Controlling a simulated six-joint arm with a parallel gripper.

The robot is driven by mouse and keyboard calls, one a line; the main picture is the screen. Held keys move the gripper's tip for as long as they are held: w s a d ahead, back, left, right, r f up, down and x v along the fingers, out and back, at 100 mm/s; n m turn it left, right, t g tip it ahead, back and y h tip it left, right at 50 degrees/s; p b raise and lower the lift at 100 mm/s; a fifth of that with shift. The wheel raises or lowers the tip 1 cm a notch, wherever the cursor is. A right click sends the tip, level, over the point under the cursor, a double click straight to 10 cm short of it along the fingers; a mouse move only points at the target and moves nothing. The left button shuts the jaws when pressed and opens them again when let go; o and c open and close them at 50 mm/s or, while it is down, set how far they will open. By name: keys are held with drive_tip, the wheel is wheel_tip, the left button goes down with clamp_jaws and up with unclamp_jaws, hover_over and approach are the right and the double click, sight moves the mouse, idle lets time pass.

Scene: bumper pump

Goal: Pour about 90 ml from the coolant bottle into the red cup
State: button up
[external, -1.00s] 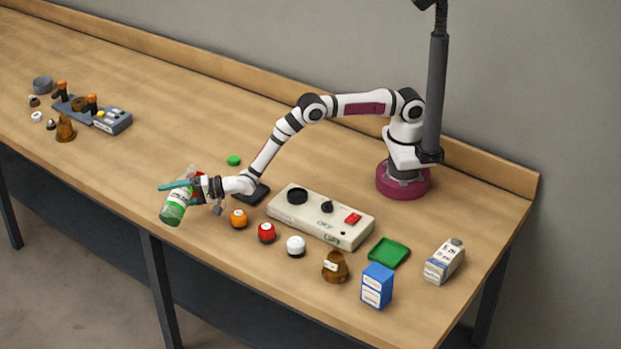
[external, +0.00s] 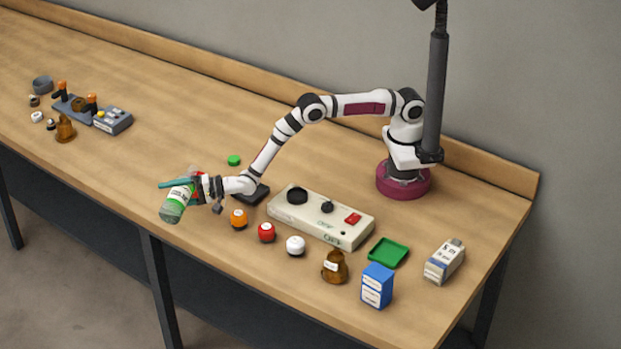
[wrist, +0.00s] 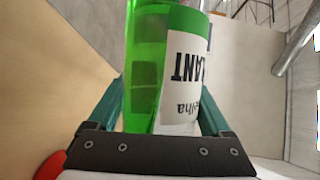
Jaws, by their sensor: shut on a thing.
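My gripper (external: 182,184) is shut on the coolant bottle (external: 174,207), a clear bottle with green liquid and a white and green label. The bottle is tilted, its base toward the table's front edge and its upper part leaning back to the right. In the wrist view the bottle (wrist: 148,60) lies between the teal fingers of my gripper (wrist: 160,112), with its lettering upside down. The red cup (external: 199,174) shows only as a small red patch behind the bottle and gripper. A red edge also shows at the wrist view's lower left. I cannot see any stream.
Brown bottle (external: 335,267) and blue box (external: 377,286) stand farther right.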

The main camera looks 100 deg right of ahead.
idle(0.6)
drive_tip(key=shift+w+a+r+m, duration=0.1)
drive_tip(key=shift+w+a+m, duration=0.05)
drive_tip(key=shift+a+m, duration=0.2)
idle(0.7)
drive_tip(key=shift+d+r+m+t+p, duration=0.1)
drive_tip(key=shift+r+m+t+p, duration=0.25)
drive_tip(key=shift+p, duration=0.2)
idle(1.0)
drive_tip(key=f+n+g, duration=0.1)
drive_tip(key=f+n, duration=0.2)
drive_tip(key=shift+w+a+n+g+h, duration=0.1)
drive_tip(key=shift+a+n+g+h, duration=0.2)
drive_tip(key=shift+a+g, duration=0.1)
drive_tip(key=shift+d, duration=0.15)
drive_tip(key=shift+n, duration=0.3)
idle(1.1)
